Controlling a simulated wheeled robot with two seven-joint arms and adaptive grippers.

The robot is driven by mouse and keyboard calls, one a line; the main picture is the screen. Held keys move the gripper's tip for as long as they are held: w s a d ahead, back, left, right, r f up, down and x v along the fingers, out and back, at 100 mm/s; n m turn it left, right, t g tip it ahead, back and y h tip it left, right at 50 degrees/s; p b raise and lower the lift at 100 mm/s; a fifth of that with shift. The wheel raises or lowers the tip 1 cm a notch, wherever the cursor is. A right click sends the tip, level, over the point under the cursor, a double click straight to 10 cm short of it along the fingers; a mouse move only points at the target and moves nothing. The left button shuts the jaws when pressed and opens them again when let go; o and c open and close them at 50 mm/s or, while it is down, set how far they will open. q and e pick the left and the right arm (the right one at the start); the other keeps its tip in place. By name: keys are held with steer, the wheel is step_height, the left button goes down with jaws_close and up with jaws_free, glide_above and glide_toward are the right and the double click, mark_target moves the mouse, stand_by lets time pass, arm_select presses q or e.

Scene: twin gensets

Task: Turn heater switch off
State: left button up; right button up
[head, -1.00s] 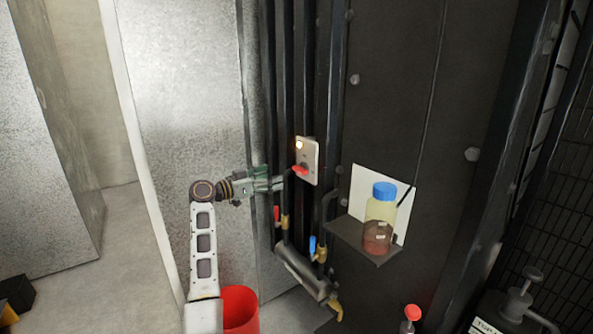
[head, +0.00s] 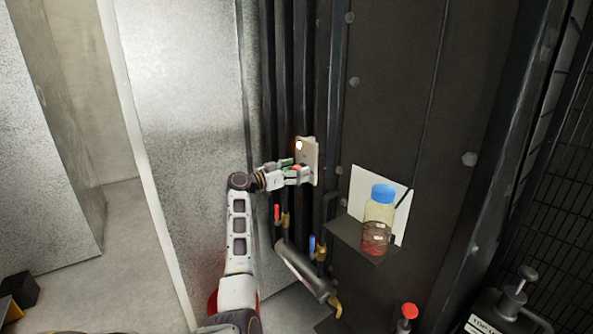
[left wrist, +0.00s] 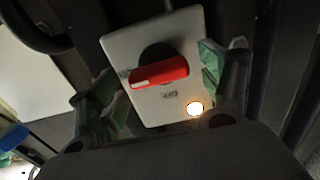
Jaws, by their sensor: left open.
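The heater switch is a pale plate (head: 310,153) on the dark panel, with a lit round lamp (head: 299,145). In the left wrist view the plate (left wrist: 188,30) carries a red rotary handle (left wrist: 160,72) on a black round base, and the lamp (left wrist: 195,108) glows. The handle lies nearly crosswise on the plate, and the label near it is hard to read. My left gripper (head: 298,172) is at the switch; its open green-padded fingers (left wrist: 160,82) stand on either side of the handle. I cannot tell whether they touch it. My right gripper is not in view.
Dark vertical pipes (head: 285,90) run beside the switch. Below are a red-handled valve (head: 277,213), a blue-handled valve (head: 312,243) and a grey cylinder (head: 300,268). A blue-capped bottle (head: 378,222) stands on a small shelf (head: 345,235) to the right.

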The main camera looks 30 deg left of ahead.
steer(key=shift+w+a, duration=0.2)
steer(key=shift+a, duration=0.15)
arm_select(q)
steer(key=shift+c, duration=0.2)
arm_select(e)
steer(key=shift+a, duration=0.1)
